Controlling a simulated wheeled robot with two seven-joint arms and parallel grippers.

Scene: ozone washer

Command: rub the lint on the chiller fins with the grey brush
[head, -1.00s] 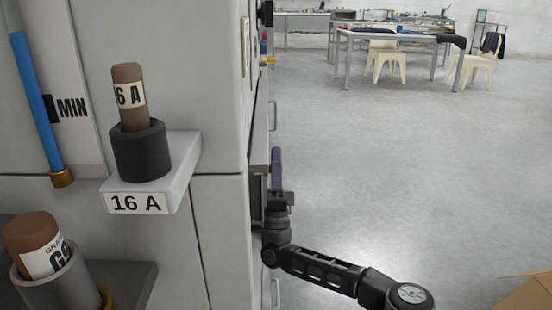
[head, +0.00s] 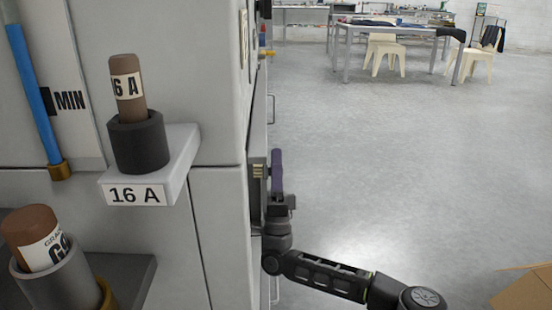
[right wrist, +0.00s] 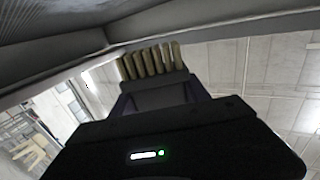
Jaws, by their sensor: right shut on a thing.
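My right gripper (head: 279,202) is shut on a brush (head: 277,172) beside the right side of the machine. In the right wrist view, the bristles (right wrist: 151,62) and dark brush body (right wrist: 155,95) stand beyond my gripper. A finely ribbed grey surface (right wrist: 35,55), which may be the chiller fins, shows at the upper left there, apart from the bristles. I cannot make out lint. My left gripper is out of view.
The grey machine (head: 215,100) fills the left, with a shelf marked 16 A (head: 137,195) holding a brown cartridge (head: 127,90) in a dark cup. Open floor (head: 400,170) lies to the right. A cardboard box (head: 527,290) is at the lower right.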

